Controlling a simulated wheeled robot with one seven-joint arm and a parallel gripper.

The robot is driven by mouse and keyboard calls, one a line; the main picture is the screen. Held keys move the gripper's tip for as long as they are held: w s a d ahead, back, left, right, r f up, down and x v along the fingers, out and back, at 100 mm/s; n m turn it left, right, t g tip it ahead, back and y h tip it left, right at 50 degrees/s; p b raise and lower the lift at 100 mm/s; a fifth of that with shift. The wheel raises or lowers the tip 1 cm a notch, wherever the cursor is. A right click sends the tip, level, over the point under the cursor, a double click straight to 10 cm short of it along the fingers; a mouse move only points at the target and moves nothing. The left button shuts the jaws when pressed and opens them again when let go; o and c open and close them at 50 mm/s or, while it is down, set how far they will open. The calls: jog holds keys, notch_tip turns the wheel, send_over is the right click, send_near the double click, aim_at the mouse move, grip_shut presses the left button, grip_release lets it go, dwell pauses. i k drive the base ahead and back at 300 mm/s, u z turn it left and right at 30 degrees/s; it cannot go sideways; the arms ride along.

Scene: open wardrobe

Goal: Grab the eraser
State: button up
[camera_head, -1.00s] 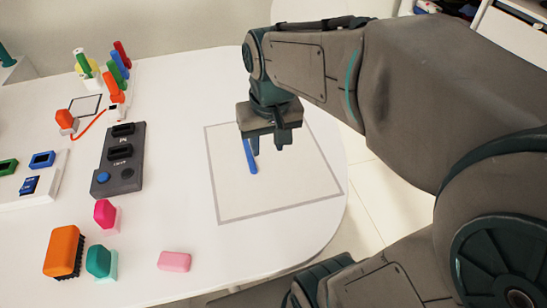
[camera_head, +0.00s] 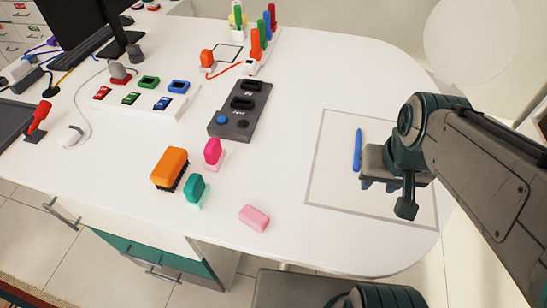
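A small pink block that looks like the eraser (camera_head: 254,217) lies flat on the white table near its front edge. Nothing touches it. My gripper (camera_head: 380,186) is over the grey-outlined square (camera_head: 340,195), well to the right of the pink block. Its two short fingers look apart, with nothing seen between them. A blue pen (camera_head: 357,150) lies on the square just left of my gripper. An orange brush with dark bristles (camera_head: 170,167), which could be a board eraser, stands further left.
Upright markers (camera_head: 256,42) are at the back. Bare table separates the pink block and square.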

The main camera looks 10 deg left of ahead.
aim_at(251, 215)
jog(key=z, duration=0.4)
jog(key=k, duration=1.1)
jog(key=u, duration=1.4)
jog(key=i, duration=0.5)
jog(key=z, duration=0.05)
